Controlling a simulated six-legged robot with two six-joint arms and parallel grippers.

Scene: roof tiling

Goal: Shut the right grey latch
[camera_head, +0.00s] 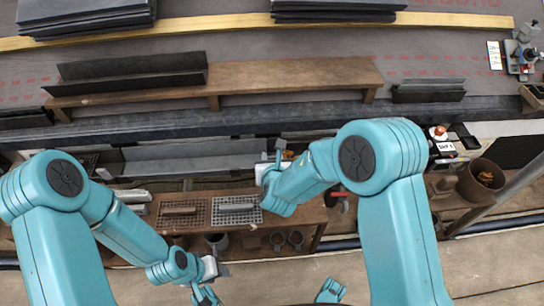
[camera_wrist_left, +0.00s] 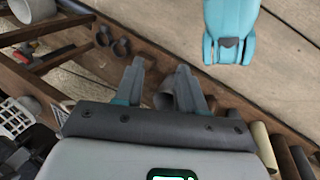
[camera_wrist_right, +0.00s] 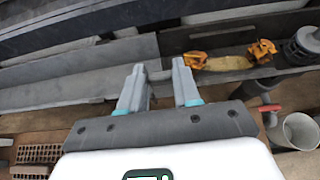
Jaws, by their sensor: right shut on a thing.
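My right gripper (camera_head: 279,157) is above the far side of the wooden bench, mostly hidden by its own arm in the head view. In the right wrist view, its fingers (camera_wrist_right: 160,92) are closed about a small grey piece (camera_wrist_right: 160,75), which looks like the right grey latch. It sits at the right end of a long grey trough (camera_wrist_right: 80,75). The latch's exact angle is too small to tell. My left gripper (camera_wrist_left: 160,88) is open and empty, low in front of the bench; a dark ring behind shows between its fingers.
The wooden bench (camera_head: 290,222) holds perforated trays (camera_head: 237,210) and trowels. A brown bucket (camera_head: 481,181) stands at right.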

